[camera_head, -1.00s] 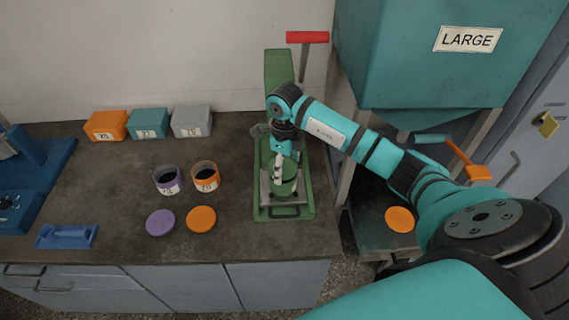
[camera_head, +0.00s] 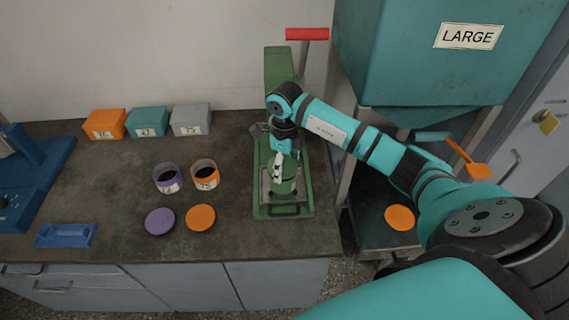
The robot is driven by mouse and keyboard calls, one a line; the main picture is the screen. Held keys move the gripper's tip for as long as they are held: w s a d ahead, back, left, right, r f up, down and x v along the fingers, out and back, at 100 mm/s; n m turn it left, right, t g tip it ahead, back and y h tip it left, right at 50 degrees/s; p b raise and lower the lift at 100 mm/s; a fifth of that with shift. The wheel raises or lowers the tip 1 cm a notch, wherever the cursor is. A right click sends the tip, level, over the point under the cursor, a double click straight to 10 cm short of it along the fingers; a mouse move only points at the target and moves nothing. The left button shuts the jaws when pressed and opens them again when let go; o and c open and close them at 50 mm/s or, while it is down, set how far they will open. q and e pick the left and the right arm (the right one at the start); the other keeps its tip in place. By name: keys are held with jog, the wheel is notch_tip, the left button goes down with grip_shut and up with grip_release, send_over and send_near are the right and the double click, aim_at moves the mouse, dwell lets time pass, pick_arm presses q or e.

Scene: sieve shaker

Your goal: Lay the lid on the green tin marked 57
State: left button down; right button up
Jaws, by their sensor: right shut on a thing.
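My right gripper (camera_head: 279,166) points down over the green machine (camera_head: 306,208) on the bench and is shut on a green round piece (camera_head: 285,186) that looks like the lid. A green tin marked 57 cannot be made out; the gripper and the green piece cover that spot, and I cannot tell whether a tin is beneath. My left gripper is not in view.
Open purple (camera_head: 168,187) and orange (camera_head: 205,185) tins stand left of the machine, with a purple lid (camera_head: 160,221) and an orange lid (camera_head: 201,217) in front. Three small boxes (camera_head: 148,123) stand behind. A large teal hopper (camera_head: 440,75) rises at the right.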

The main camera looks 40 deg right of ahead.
jog(key=shift+f+b, duration=0.55)
jog(key=shift+b, duration=0.05)
dwell(0.7)
dwell(0.4)
jog(key=o, duration=0.9)
jog(key=shift+r, duration=0.1)
notch_tip(320, 180, up, 12)
jog(key=shift+f, duration=0.1)
